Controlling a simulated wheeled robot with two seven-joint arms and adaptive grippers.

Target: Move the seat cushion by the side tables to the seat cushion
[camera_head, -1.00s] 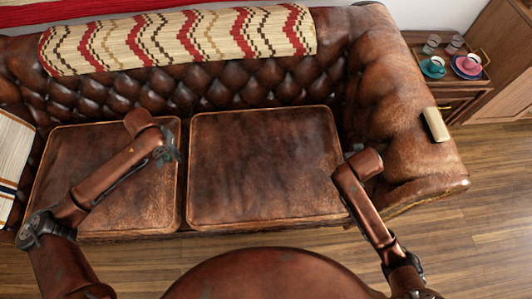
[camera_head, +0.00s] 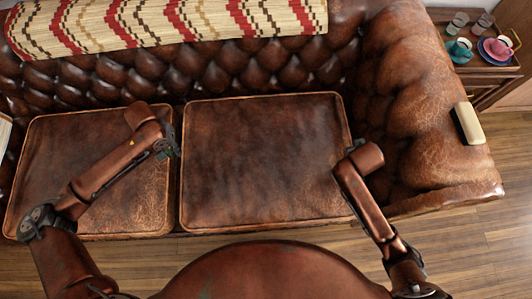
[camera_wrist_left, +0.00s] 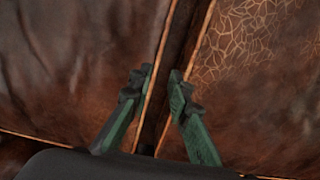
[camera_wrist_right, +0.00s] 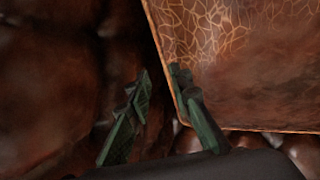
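Two brown leather seat cushions lie side by side on the sofa. The right seat cushion (camera_head: 262,160) is nearer the side table (camera_head: 493,75); the left seat cushion (camera_head: 75,160) is beyond a narrow gap. My left gripper (camera_head: 170,145) is over the gap. In the left wrist view its fingers (camera_wrist_left: 160,75) are apart and empty, with cushion edges between them. My right gripper (camera_wrist_right: 160,76) is at the right cushion's right side. Its fingers are apart and empty, one beside the cushion corner. In the head view my wrist mostly hides it. Contact cannot be told.
The sofa's right armrest (camera_head: 425,120) rises beside the right cushion and carries a small cream object (camera_head: 468,123). A patterned throw (camera_head: 150,18) covers the backrest. Cups and glasses stand on the side table. Wooden floor (camera_head: 465,240) is clear at the front right.

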